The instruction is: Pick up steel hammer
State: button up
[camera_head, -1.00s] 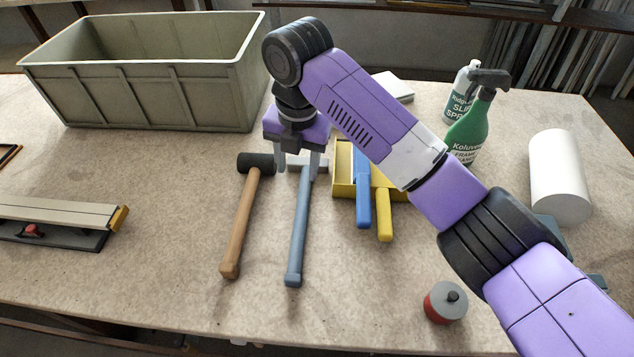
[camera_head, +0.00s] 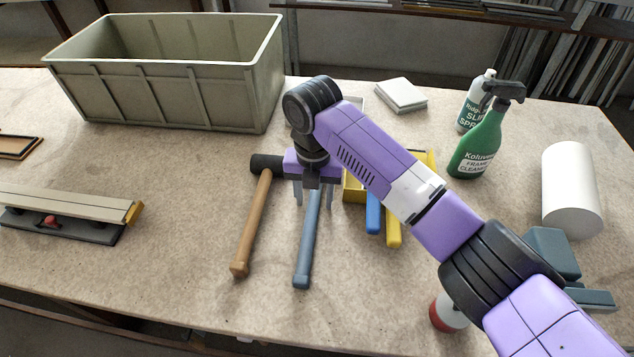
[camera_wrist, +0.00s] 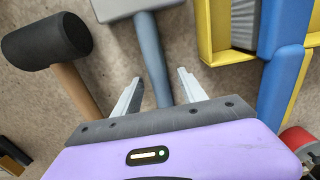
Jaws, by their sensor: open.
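The steel hammer (camera_head: 309,240) lies on the table with its blue-grey handle toward the front edge. Its head is hidden behind my gripper in the head view. In the wrist view its grey head (camera_wrist: 125,8) is at the top edge and its handle (camera_wrist: 153,58) runs down toward the jaws. My gripper (camera_head: 314,200) is open above the handle, pointing down. In the wrist view the two fingertips (camera_wrist: 160,75) stand apart, one on each side of the handle. I cannot tell how far above the handle they are.
A wooden-handled mallet with a black head (camera_head: 266,164) lies close on the left. A yellow tray (camera_head: 354,190) with blue and yellow-handled tools is close on the right. A large grey bin (camera_head: 170,95) stands behind left; a green spray bottle (camera_head: 477,140) stands right.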

grip_shut()
jog(key=shift+r, duration=0.1)
dwell(0.3)
